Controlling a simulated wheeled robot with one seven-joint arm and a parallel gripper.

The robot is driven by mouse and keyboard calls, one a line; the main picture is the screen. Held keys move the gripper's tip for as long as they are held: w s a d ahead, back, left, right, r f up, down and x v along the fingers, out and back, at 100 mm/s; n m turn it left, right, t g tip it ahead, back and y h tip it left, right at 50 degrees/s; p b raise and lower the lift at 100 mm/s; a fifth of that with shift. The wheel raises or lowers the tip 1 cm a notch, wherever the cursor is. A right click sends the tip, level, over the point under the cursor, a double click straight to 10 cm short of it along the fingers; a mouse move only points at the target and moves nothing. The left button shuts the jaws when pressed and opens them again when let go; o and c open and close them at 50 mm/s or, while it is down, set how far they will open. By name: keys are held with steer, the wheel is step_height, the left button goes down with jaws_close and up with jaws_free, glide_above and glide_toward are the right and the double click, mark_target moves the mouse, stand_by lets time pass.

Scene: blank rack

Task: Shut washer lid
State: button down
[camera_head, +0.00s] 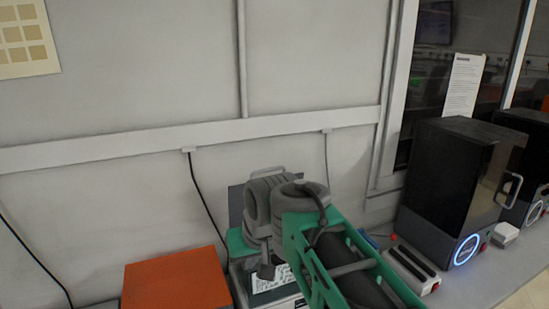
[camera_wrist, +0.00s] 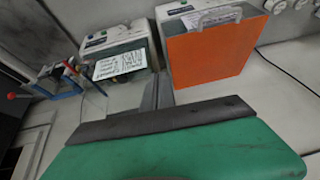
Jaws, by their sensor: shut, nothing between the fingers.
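A white machine with a printed label (camera_head: 272,282) stands on the bench, partly hidden behind my arm in the head view. A dark grey panel (camera_head: 236,205) rises upright behind it, mostly covered by my wrist; it looks like a raised lid, but I cannot tell surely. The labelled machine also shows at the upper left of the wrist view (camera_wrist: 134,36). My gripper (camera_head: 266,270) is shut and empty, pointing down in front of this machine. In the wrist view its closed fingers (camera_wrist: 158,94) are below the two machines; contact cannot be told.
An orange panel (camera_head: 175,282) lies left of the labelled machine; the wrist view shows it large (camera_wrist: 208,55), beside a grey handle. Black boxy devices (camera_head: 452,180) stand at the right. A power strip (camera_head: 412,268) and hanging cables are nearby. The wall is close behind.

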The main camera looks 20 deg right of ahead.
steer(key=w+d+r+t+p, duration=0.1)
steer(key=w+d+r+t, duration=0.1)
steer(key=w+d+r, duration=0.65)
steer(key=w+d+r+t+p, duration=0.1)
steer(key=w+d+r, duration=0.4)
steer(key=w+r, duration=0.65)
steer(key=shift+h, duration=0.4)
steer(key=w+f, duration=0.1)
steer(key=f, duration=0.1)
steer(key=w+f+b, duration=0.1)
steer(key=f, duration=0.4)
steer(key=shift+w+a+f, duration=0.2)
steer(key=shift+w+f, duration=0.1)
steer(key=shift+w, duration=0.1)
steer(key=shift+s+f, duration=0.15)
steer(key=shift+f, duration=0.15)
steer(key=shift+f+b, duration=0.1)
steer(key=shift+b, duration=0.5)
